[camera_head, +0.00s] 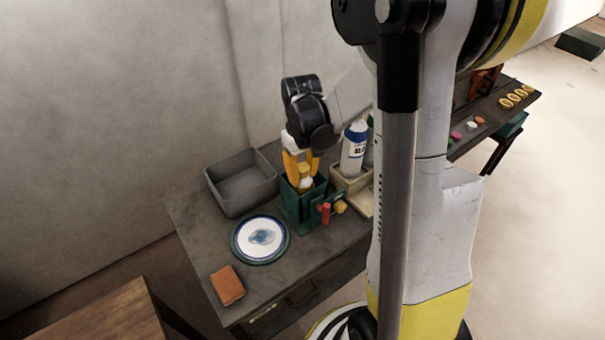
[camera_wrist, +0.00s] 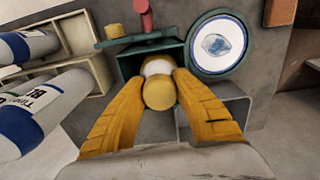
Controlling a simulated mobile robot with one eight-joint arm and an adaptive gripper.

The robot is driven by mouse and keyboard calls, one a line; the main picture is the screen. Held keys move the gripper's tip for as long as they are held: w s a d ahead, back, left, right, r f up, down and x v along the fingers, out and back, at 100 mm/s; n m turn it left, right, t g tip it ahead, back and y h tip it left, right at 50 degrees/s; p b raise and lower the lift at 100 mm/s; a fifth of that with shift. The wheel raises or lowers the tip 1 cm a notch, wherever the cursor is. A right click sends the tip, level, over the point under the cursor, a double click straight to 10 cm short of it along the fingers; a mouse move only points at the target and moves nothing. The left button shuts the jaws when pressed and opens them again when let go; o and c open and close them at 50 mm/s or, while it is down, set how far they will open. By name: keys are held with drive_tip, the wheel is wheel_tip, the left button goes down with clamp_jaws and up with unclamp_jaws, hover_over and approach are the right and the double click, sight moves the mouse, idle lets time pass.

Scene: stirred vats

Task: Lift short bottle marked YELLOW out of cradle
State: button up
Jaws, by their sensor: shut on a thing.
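The short bottle (camera_head: 306,184) is white with a yellow cap and stands in the green cradle (camera_head: 292,205) on the dark workbench. In the wrist view its yellow cap (camera_wrist: 160,93) and white shoulder show between my fingers; its lower body is hidden inside the cradle (camera_wrist: 131,66). Any lettering on it is hidden. My gripper (camera_head: 301,163) comes down from above with its orange fingers on both sides of the bottle. The fingertips in the wrist view (camera_wrist: 159,80) are shut on it. The bottle looks roughly upright.
A taller white bottle with a blue cap (camera_head: 353,150) stands in a beige rack (camera_head: 337,184) right of the cradle. A grey bin (camera_head: 213,187) is left. A round dial plate (camera_head: 260,239) and an orange block (camera_head: 227,285) lie in front. Red and yellow knobs (camera_head: 325,210) stick out from the cradle.

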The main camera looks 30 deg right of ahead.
drive_tip(key=shift+r+p, duration=5.1)
drive_tip(key=shift+r, duration=2)
drive_tip(key=shift+c, duration=0.2)
drive_tip(key=s+a, duration=0.1)
drive_tip(key=s, duration=0.3)
drive_tip(key=s+a, duration=0.1)
drive_tip(key=s, duration=0.3)
drive_tip(key=s+a+p, duration=0.1)
drive_tip(key=s, duration=0.3)
drive_tip(key=shift+s+a, duration=0.15)
drive_tip(key=shift+a, duration=0.15)
clamp_jaws()
drive_tip(key=shift+s, duration=0.1)
